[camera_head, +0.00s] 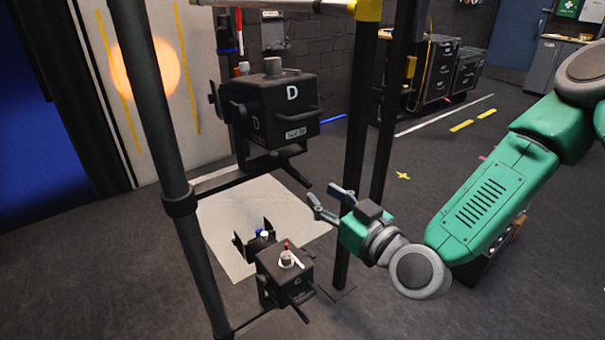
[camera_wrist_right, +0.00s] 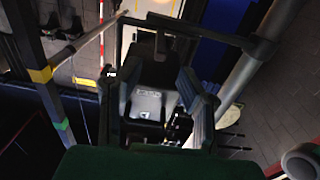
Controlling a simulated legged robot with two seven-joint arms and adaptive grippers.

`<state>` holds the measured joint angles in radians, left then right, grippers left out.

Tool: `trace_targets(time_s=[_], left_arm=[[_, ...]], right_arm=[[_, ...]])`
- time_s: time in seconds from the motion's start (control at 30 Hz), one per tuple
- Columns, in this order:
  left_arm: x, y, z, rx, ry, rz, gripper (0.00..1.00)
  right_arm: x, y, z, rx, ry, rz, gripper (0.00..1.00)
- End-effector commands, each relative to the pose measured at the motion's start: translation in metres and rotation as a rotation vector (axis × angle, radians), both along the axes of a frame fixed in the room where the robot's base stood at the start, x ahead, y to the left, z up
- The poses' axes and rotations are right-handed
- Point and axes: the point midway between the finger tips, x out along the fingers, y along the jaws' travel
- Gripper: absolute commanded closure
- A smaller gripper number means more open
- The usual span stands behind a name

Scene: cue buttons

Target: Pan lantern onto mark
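A black lantern marked D (camera_head: 285,105) hangs on the upper part of the dark stand, with a handle on its right side. A smaller-looking black lantern marked C (camera_head: 287,272) sits below it, with a white-and-red knob on top. My right gripper (camera_head: 324,203) is between the two lanterns in height, to their right, with its fingers apart and nothing visibly held. In the right wrist view a dark lantern with a grey face (camera_wrist_right: 148,105) shows beyond the open fingers; I cannot tell which lantern it is. An orange light spot (camera_head: 146,70) falls on the pale wall panel. My left gripper is out of view.
Dark upright poles (camera_head: 357,130) stand close behind my right gripper, and a thick pole (camera_head: 165,150) crosses at left. A pale square (camera_head: 240,215) lies on the floor. A yellow cross (camera_head: 403,176) is on the floor at right. Black cases (camera_head: 430,75) stand at the back.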

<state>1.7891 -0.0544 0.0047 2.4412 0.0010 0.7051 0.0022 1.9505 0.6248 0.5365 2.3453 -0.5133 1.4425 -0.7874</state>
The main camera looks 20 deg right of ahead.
Motion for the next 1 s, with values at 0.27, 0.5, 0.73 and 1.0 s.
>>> trace_targets(time_s=[0.27,0.5,0.73,1.0], left_arm=[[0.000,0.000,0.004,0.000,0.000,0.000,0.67],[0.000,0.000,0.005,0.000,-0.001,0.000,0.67],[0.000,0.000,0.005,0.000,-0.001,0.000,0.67],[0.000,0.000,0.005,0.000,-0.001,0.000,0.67]], right_arm=[[0.056,0.017,0.000,0.002,-0.002,-0.001,0.67],[0.083,0.026,0.000,0.001,0.000,0.000,0.67],[0.089,0.029,0.000,0.002,0.000,0.000,0.67],[0.089,0.028,0.000,0.002,0.001,0.000,1.00]])
